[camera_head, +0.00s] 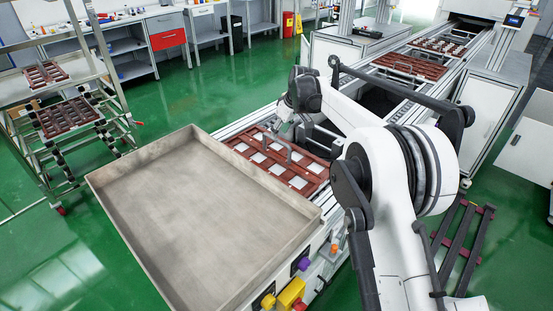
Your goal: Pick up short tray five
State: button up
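Several red-brown trays are in view, and I see no label telling which is short tray five. The nearest tray (312,191) lies on the conveyor behind the large metal bin, with pale square inserts and a grey handle arching over it. My gripper (285,128) is at the far side of this tray, close above or beside it; whether it touches is unclear. My arm hides part of the conveyor there. Whether the fingers are open or shut is too small to tell. Another tray (410,66) lies farther back on the conveyor, with one more (440,47) beyond it.
A large empty metal bin (190,215) fills the near front. A wheeled rack at left holds a tray (68,116) and another above it (45,74). Green floor (50,255) is clear at lower left.

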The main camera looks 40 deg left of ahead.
aim_at(276, 141)
jog(key=shift+x, duration=2.75)
jog(key=shift+d, duration=0.1)
jog(key=shift+f+b, duration=0.25)
jog(key=shift+b, duration=0.1)
grip_shut()
